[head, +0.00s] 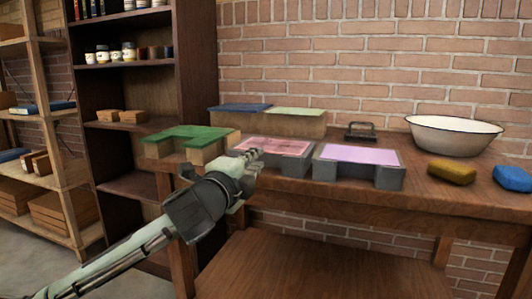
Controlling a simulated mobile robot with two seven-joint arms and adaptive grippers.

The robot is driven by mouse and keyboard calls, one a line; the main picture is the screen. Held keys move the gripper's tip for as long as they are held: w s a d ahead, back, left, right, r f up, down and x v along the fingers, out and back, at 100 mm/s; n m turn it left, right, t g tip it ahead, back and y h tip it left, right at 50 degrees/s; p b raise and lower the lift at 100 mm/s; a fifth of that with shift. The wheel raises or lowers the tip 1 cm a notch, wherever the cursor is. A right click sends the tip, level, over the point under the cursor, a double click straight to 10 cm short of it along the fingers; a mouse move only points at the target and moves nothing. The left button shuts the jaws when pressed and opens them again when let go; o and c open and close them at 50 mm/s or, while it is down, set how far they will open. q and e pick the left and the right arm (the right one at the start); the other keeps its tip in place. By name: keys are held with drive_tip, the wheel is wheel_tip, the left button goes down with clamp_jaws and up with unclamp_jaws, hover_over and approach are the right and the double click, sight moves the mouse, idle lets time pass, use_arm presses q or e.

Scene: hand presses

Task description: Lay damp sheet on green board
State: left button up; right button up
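A pink sheet (285,147) lies in the left grey frame, and a lilac sheet (360,154) lies flat on the right grey frame. I cannot tell which of them is the damp sheet. My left gripper (252,156) is at the left front edge of the pink sheet and covers part of it. Its fingertips are small and overlap the frame, so their opening and contact are unclear. My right gripper is out of view.
Behind stands a wooden block with a blue board (240,107) and a pale green board (296,113). A dark metal-handled item (360,131), a white basin (453,135), a yellow sponge (451,172) and a blue sponge (513,178) are to the right. Shelves (130,66) rise at left.

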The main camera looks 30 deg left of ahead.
sight(274, 146)
use_arm(q)
drive_tip(key=p+x, duration=0.1)
drive_tip(key=x, duration=0.5)
drive_tip(key=shift+w+r+p, duration=0.1)
drive_tip(key=shift+p, duration=0.2)
drive_tip(key=shift+w, duration=0.3)
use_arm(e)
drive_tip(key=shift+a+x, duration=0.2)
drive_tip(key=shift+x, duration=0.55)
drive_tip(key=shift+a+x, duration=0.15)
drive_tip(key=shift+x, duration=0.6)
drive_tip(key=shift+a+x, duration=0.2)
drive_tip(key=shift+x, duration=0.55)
use_arm(q)
clamp_jaws()
